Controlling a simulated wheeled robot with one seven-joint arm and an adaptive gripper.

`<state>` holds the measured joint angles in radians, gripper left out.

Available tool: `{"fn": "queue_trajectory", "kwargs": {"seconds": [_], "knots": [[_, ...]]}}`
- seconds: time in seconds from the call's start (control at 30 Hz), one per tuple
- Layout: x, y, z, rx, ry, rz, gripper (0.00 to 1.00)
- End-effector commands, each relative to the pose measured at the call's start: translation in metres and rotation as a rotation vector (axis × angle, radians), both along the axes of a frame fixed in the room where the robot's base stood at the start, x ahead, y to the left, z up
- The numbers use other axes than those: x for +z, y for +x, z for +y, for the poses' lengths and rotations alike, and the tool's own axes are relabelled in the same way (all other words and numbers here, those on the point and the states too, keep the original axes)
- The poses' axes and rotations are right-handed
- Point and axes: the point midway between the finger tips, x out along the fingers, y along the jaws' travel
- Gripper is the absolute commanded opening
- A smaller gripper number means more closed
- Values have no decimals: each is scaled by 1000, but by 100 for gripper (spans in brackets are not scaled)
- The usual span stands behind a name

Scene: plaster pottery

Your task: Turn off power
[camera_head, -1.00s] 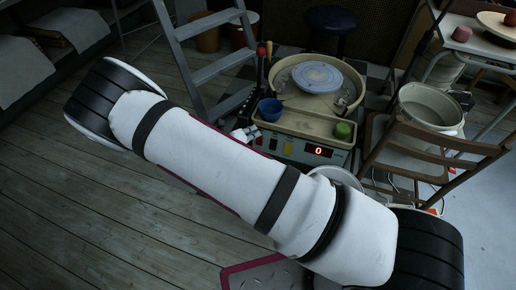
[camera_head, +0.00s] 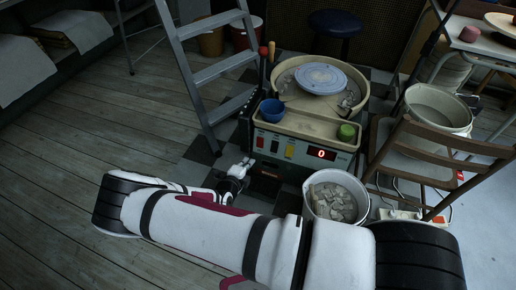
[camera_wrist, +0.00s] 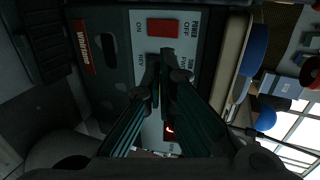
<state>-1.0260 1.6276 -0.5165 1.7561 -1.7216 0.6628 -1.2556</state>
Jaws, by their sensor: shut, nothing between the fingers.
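The pottery wheel (camera_head: 286,118) stands on the floor with a control panel on its front. The panel has a red power switch (camera_head: 260,142) at its left and a lit red display (camera_head: 321,154) reading 0. In the wrist view the red power switch (camera_wrist: 162,28) shows large, beside ON, OFF and POWER lettering. My gripper (camera_wrist: 163,62) is shut and empty, with its fingertips in front of the panel, just below the red switch in the picture. Contact cannot be told. In the head view my gripper (camera_head: 236,182) is low, in front of the wheel's left side.
A bucket of clay pieces (camera_head: 336,197) stands right of my gripper. A wooden chair (camera_head: 410,165) is further right, with a power strip (camera_head: 405,214) beneath. A grey stepladder (camera_head: 222,68) stands at the left. A blue bowl (camera_head: 271,110) and green sponge (camera_head: 346,132) sit on the wheel's tray.

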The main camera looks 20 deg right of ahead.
Motion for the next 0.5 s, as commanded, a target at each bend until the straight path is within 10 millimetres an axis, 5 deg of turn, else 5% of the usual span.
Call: {"fn": "queue_trajectory", "kwargs": {"seconds": [0.5], "knots": [[-33, 58, -43, -4, 0, -1, 0]]}}
